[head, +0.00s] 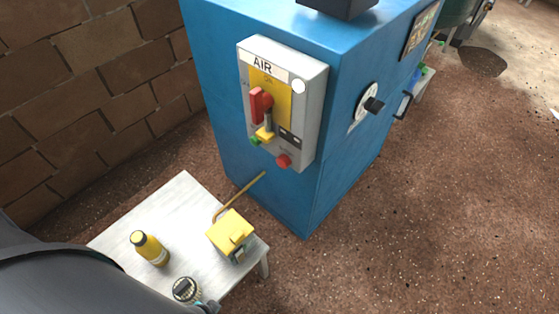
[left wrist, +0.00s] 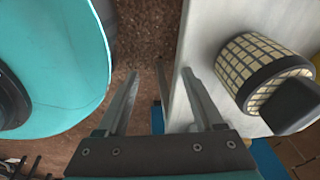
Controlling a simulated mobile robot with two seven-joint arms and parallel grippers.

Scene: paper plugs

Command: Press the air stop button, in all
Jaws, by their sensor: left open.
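A grey control box (head: 311,110) labelled AIR is fixed to the front of a blue cabinet (head: 215,85). A round red button (head: 283,160) sticks out near its bottom right corner, and a green button (head: 254,141) is at its lower left. My left gripper (left wrist: 160,75) is open and empty in the left wrist view, beside the white table. It is well away from the box. My right gripper is not in view.
A low white table (head: 178,197) stands before the cabinet. Brown floor is clear at right.

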